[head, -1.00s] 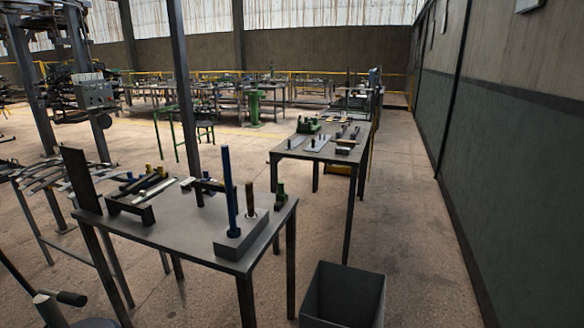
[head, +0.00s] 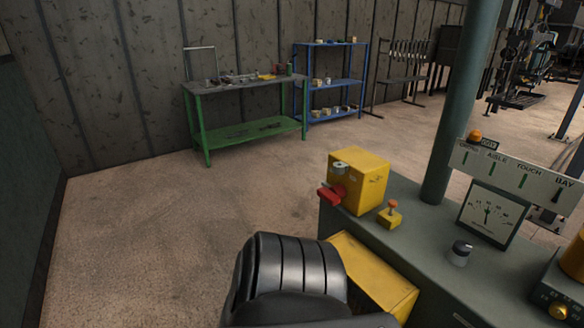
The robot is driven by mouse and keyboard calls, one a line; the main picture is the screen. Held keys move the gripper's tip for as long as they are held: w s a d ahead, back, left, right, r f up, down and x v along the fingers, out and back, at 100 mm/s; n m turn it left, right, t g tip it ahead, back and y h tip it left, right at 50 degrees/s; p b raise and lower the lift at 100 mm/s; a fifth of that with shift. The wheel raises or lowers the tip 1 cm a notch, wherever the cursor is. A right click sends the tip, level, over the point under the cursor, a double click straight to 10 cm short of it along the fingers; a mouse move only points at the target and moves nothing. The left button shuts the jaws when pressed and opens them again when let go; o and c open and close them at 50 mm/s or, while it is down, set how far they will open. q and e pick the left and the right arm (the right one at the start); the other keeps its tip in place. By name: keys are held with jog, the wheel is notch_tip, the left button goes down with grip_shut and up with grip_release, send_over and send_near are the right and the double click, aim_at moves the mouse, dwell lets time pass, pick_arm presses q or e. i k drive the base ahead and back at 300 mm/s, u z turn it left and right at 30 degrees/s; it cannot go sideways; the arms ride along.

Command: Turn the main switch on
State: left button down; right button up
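A dark ribbed part, which looks like one of my arm links, fills the bottom centre, below and left of the box, and shows no fingers. Neither of my grippers is in view.
On the desk are a small yellow box with an orange button (head: 390,214), a dial gauge (head: 488,213), a black knob (head: 460,252) and a sign panel (head: 515,178). A green post (head: 458,110) rises behind. A green workbench (head: 245,105) and blue shelf (head: 330,80) stand farther back. Floor at left is clear.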

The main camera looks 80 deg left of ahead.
aim_at(332, 195)
jog(key=u, duration=3.9)
jog(key=i, duration=0.5)
jog(key=z, duration=3)
